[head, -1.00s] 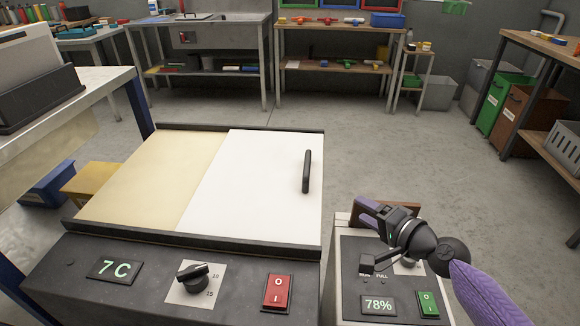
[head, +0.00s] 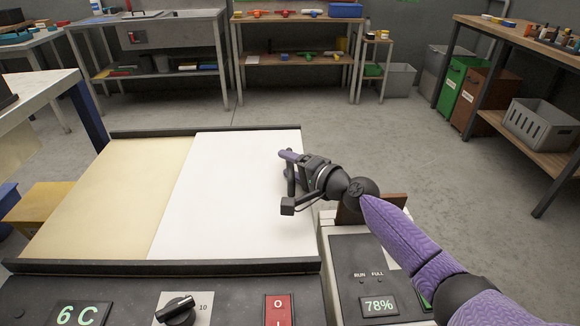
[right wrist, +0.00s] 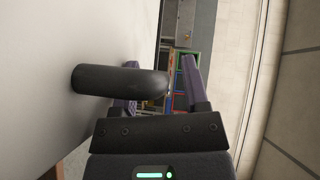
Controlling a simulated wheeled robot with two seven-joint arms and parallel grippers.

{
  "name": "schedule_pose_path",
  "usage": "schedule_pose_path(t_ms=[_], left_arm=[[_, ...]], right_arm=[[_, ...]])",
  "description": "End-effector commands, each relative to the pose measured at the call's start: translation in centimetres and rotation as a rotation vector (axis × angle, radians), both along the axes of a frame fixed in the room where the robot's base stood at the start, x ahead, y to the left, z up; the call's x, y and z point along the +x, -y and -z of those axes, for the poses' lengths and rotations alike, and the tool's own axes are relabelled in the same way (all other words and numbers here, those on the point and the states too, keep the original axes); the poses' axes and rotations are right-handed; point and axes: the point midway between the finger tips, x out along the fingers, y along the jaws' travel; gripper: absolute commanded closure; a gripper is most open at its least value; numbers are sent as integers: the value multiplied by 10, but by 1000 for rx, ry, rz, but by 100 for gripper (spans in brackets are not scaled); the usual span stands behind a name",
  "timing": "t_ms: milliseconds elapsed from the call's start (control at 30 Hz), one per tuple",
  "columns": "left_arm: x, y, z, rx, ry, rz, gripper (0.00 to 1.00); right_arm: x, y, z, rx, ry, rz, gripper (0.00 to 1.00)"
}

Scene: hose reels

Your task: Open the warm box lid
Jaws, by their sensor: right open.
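A low dark box with a front panel (head: 135,290) reading 6 C has a flat top with a cream panel (head: 105,200) on the left and a white lid panel (head: 225,210) on the right. A black bar handle (right wrist: 105,80) stands out from the white panel. My right gripper (head: 284,162) is open at the handle, over the right edge of the white panel. In the right wrist view the handle crosses in front of one finger, its end reaching between the fingers (right wrist: 160,85); contact cannot be told. My left gripper is out of view.
A unit with a 78% display (head: 378,305) stands right of the box, under my right arm. A metal table (head: 45,95) and yellow bin (head: 42,203) are at left. A shelved bench (head: 525,150) with a grey crate (head: 540,125) is at right. The floor behind the box is clear.

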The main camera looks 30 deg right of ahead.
Motion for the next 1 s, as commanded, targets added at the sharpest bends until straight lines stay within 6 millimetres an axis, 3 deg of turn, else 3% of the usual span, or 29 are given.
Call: schedule_pose_path(t_ms=[167, 400, 467, 1000], left_arm=[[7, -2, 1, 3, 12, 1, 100], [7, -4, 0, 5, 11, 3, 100], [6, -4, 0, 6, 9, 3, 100], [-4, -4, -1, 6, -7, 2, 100]], right_arm=[[0, 0, 0, 0, 0, 0, 42], [0, 0, 0, 0, 0, 0, 91], [0, 0, 0, 0, 0, 0, 100], [0, 0, 0, 0, -1, 0, 100]])
